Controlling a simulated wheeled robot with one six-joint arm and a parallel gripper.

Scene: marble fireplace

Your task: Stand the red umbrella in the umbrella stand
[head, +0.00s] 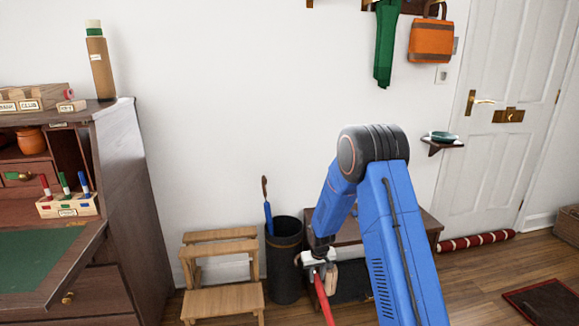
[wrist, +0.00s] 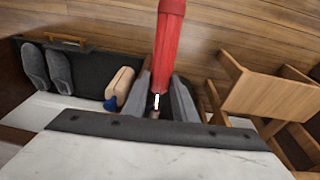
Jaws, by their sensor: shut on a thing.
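The red umbrella (head: 325,305) is held in my gripper (head: 320,262) and hangs down below it, slightly tilted, running out of the bottom of the head view. In the wrist view the rolled red umbrella (wrist: 167,48) extends away from between the two fingers (wrist: 161,98), which are shut on its narrow end. The umbrella stand (head: 285,265) is a dark upright cylinder on the floor, left of my gripper. A blue umbrella (head: 268,218) with a brown hooked handle stands in it.
A wooden step stool (head: 222,270) stands left of the stand. A low brown bench (head: 425,222) is behind my arm, with a dark tray of grey slippers (wrist: 60,72) below. A red-and-white striped roll (head: 475,241) lies by the door. A desk (head: 130,200) fills the left.

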